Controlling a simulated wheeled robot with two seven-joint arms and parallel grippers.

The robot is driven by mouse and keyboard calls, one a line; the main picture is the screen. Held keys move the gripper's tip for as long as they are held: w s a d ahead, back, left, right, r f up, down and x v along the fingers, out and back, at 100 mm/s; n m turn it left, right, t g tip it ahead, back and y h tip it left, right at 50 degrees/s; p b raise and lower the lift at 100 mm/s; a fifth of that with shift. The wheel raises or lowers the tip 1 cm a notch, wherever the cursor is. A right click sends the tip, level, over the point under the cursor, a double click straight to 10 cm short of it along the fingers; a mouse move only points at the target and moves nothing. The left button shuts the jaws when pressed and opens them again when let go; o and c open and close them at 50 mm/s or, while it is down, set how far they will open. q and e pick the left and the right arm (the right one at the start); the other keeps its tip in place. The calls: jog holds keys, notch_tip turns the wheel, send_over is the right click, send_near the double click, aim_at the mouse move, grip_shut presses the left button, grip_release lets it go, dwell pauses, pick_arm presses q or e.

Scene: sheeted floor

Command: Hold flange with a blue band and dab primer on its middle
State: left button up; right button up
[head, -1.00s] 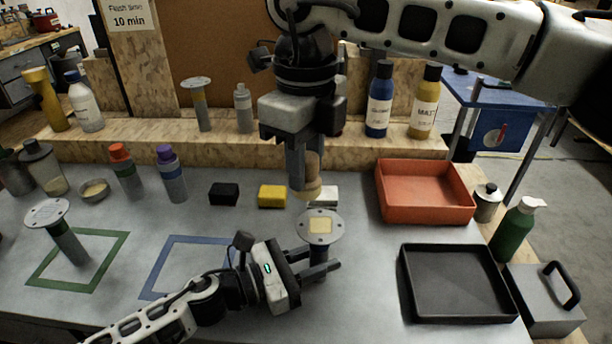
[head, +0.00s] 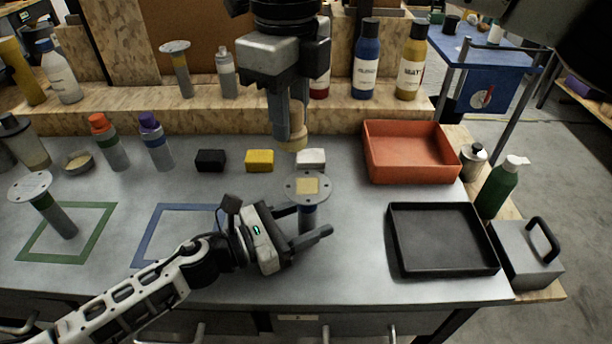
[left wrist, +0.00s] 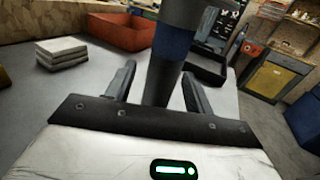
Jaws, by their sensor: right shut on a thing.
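The flange with a blue band (head: 308,215) stands upright on the bench, its round grey plate on top bearing a pale yellow square in the middle. Its dark stem and blue band (left wrist: 171,42) show in the left wrist view. My left gripper (head: 310,245) is low around the stem. Its fingers (left wrist: 160,90) lie on both sides of the stem, with a visible gap at least on the left, so it is open. My right gripper (head: 288,110) is shut on a tan, round-ended dabber (head: 293,138), held above the plate and apart from it.
A green-banded flange (head: 55,212) leans in a green outline at left; a blue outline (head: 150,240) is beside my left arm. Black (head: 210,160), yellow (head: 259,160) and white (head: 311,158) blocks lie behind. Red (head: 410,170) and black (head: 440,270) trays are at right.

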pick_arm(q)
jog(key=v, duration=1.2)
